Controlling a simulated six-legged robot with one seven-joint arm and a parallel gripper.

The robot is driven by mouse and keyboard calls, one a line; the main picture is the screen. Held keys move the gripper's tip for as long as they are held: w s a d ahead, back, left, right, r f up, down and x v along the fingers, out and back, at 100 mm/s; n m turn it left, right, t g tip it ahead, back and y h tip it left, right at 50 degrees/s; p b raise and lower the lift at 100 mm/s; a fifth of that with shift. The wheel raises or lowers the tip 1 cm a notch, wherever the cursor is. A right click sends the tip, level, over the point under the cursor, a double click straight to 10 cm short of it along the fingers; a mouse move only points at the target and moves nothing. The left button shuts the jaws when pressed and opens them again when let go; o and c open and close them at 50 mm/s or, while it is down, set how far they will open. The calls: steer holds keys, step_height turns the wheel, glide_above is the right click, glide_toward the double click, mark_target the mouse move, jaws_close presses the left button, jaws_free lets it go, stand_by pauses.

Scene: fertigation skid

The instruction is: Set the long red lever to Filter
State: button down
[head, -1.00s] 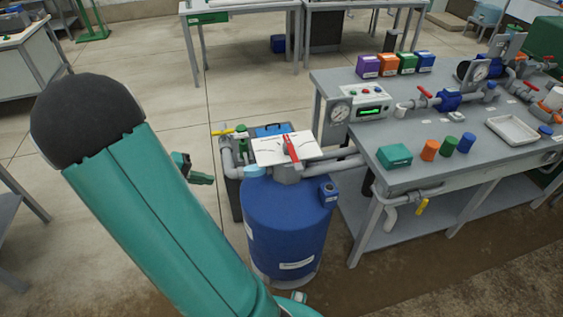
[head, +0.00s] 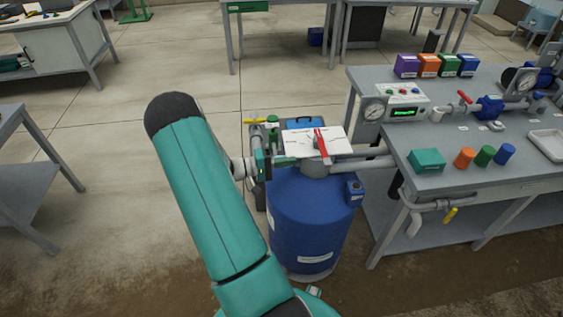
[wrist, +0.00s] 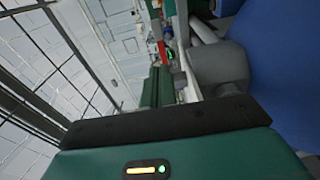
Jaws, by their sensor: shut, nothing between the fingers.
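The long red lever (head: 321,143) lies over a white plate (head: 338,136) with dark curved marks and print too small to read. The plate sits on the grey valve head on top of the blue tank (head: 312,220). I cannot read which position the lever points to. My gripper (head: 276,161) is at the left edge of the plate, left of the lever and apart from it. In the wrist view my green gripper fingers (wrist: 158,88) are shut and empty, beside the white plate edge (wrist: 189,80).
A yellow-handled valve (head: 256,121) and a blue box (head: 300,123) stand behind the plate. Grey pipes (head: 362,163) run right to a bench (head: 440,115) holding a teal box (head: 426,160), coloured caps and gauges.

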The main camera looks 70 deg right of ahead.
mark_target(321, 150)
steer(key=x, duration=0.9)
steer(key=shift+s, duration=0.2)
